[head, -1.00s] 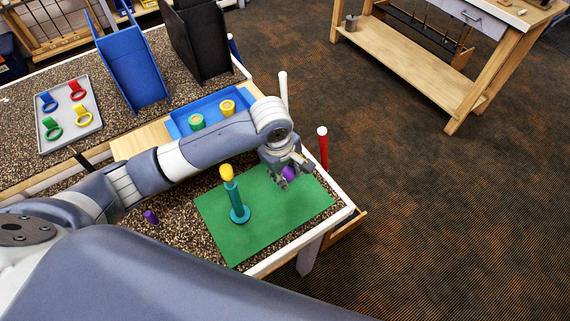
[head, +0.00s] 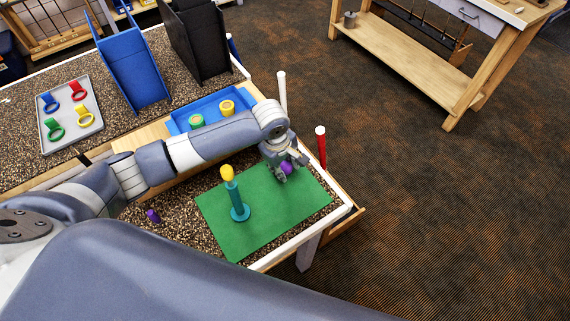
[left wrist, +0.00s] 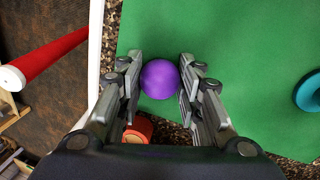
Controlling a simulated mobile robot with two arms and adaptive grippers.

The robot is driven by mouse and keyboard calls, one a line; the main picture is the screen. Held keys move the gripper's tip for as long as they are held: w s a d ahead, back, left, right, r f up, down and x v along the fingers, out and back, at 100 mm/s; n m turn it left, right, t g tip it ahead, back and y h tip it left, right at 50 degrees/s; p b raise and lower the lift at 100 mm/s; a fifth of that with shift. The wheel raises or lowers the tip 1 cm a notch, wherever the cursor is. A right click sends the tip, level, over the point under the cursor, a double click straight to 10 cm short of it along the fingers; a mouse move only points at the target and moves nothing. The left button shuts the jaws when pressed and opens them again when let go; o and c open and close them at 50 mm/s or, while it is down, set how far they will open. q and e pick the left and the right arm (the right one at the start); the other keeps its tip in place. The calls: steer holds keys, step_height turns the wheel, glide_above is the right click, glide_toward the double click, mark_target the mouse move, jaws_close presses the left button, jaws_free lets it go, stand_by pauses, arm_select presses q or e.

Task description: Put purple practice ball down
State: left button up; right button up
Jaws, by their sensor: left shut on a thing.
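The purple practice ball (head: 286,168) is between the fingers of my left gripper (head: 289,174), over the back right part of the green mat (head: 262,227). In the left wrist view the ball (left wrist: 160,79) sits between the two fingertips (left wrist: 158,88), which are shut on it. Whether the ball touches the mat cannot be told. A teal stand (head: 239,211) with a yellow ball (head: 227,173) on top stands upright on the mat, left of my gripper. My right gripper is not in view.
A red post with a white top (head: 320,146) and a white post (head: 282,92) stand by the table's right edge. A blue tray (head: 178,124) with a green and a yellow piece lies behind my arm. A small purple object (head: 153,216) lies left of the mat. The mat's front is clear.

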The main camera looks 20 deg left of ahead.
arm_select(q)
steer(key=o, duration=1)
steer(key=r, duration=0.4)
steer(key=s+r+b, duration=0.1)
steer(key=r, duration=0.3)
steer(key=s+a+r, duration=0.1)
steer(key=r, duration=0.3)
